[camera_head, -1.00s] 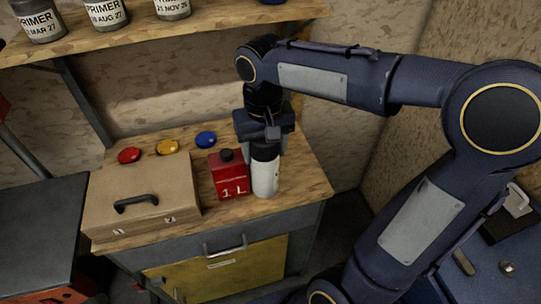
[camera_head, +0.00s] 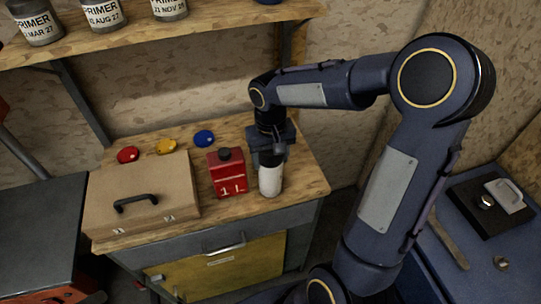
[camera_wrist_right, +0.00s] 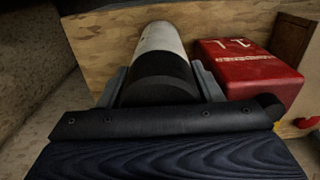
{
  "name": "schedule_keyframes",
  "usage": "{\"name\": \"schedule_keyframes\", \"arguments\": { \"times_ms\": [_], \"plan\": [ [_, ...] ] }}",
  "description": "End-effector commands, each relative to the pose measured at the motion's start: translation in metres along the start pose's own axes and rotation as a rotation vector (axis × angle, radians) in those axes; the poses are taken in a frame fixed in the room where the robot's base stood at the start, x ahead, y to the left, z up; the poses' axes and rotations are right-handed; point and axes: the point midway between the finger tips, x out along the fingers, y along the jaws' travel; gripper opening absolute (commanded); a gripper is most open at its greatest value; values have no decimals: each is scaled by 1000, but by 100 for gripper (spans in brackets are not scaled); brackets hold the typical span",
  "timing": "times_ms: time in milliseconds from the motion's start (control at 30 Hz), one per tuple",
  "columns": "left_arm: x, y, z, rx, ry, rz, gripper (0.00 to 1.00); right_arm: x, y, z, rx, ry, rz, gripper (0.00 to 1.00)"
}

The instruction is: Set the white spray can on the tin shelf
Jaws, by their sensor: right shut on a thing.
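The white spray can (camera_head: 270,181) stands upright near the right front of the wooden bench top, and its black upper part is largely hidden by my gripper. My right gripper (camera_head: 269,160) comes down over it from above and is shut on it. In the right wrist view the can's black end (camera_wrist_right: 160,78) sits between the two fingers, with the white body (camera_wrist_right: 161,38) beyond. The tin shelf (camera_head: 205,27) is a wooden wall shelf at the top left, carrying several grey tins labelled PRIMER (camera_head: 103,15). My left gripper is out of view.
A red 1 L can (camera_head: 228,177) stands just left of the spray can. A tan case (camera_head: 145,190) fills the bench's left side. Red, yellow and blue round lids (camera_head: 204,138) lie behind. A shelf bracket (camera_head: 82,105) slopes down to the wall.

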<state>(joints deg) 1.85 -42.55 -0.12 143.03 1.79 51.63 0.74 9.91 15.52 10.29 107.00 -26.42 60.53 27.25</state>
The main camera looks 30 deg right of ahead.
Motion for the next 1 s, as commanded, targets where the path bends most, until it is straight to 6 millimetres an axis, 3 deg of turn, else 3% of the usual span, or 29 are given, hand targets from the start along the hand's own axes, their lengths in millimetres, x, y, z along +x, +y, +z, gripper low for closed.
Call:
{"name": "schedule_keyframes", "arguments": {
  "times_ms": [167, 200, 333, 733, 1000],
  "plan": [
    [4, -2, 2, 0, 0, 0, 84, 4, 0, 0, 0, 1, 0, 7],
    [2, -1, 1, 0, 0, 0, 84, 3, 0, 0, 0, 0, 0, 64],
    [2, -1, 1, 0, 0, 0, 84, 3, 0, 0, 0, 0, 0, 81],
    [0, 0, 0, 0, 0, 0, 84, -7, 0, -1, 0, 4, 0, 81],
    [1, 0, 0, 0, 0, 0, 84, -60, 0, -1, 0, 7, -1, 81]
  ]
}}
